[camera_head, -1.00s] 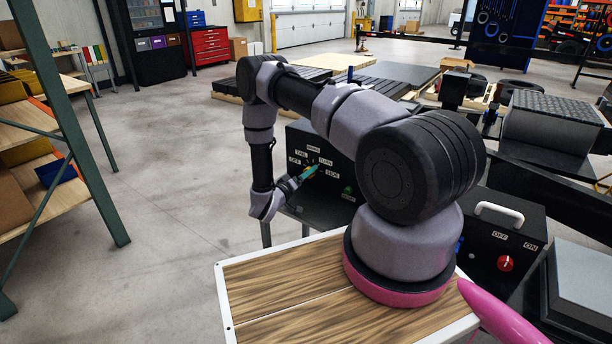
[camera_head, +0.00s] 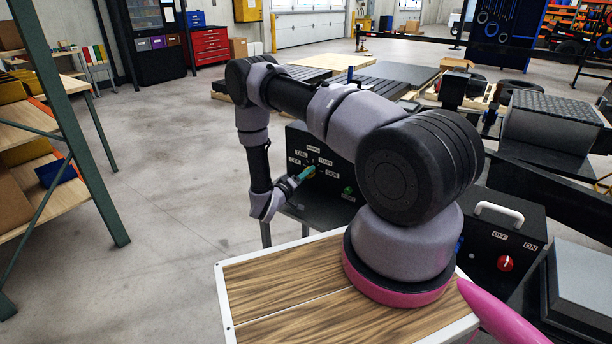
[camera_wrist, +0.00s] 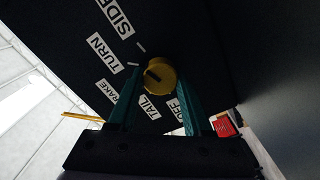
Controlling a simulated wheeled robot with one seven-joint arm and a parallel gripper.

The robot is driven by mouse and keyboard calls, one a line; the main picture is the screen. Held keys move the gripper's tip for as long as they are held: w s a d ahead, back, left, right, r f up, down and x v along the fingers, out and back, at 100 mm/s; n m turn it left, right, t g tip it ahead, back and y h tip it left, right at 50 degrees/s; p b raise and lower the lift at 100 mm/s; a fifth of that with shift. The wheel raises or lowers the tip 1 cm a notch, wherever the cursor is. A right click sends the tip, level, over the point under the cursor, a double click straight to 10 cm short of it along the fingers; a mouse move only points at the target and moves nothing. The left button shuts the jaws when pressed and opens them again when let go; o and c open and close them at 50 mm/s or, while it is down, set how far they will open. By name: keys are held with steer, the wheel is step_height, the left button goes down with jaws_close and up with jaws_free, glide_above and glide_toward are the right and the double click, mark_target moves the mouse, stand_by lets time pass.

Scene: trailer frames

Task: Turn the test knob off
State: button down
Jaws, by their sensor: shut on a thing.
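The test knob (camera_wrist: 158,74) is a round yellow knob with a dark mark, on a black panel (camera_wrist: 196,40) with white labels. SIDE, TURN, a partly hidden BRAKE, TAIL and OFF (camera_wrist: 178,110) are set around it. My gripper (camera_wrist: 158,82) has its two teal fingers closed on either side of the knob. I cannot tell for sure which label the mark points at. In the head view my gripper (camera_head: 304,174) reaches the front of the black control box (camera_head: 330,153), and its fingers largely hide the knob.
A green indicator (camera_head: 348,190) is low on the box's face. A red part (camera_wrist: 224,126) lies right of the fingers in the wrist view. A second black box (camera_head: 520,225) with a red OFF/ON knob (camera_head: 505,263) stands at the right. The floor left of my arm is clear.

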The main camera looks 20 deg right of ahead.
steer(key=n, duration=0.4)
steer(key=shift+a, duration=0.1)
steer(key=n, duration=0.4)
steer(key=shift+f, duration=0.1)
steer(key=n, duration=1.1)
steer(key=shift+f, duration=0.1)
steer(key=n, duration=0.3)
steer(key=shift+s+n, duration=0.1)
steer(key=shift+n, duration=0.2)
steer(key=n, duration=0.3)
steer(key=shift+n, duration=2.2)
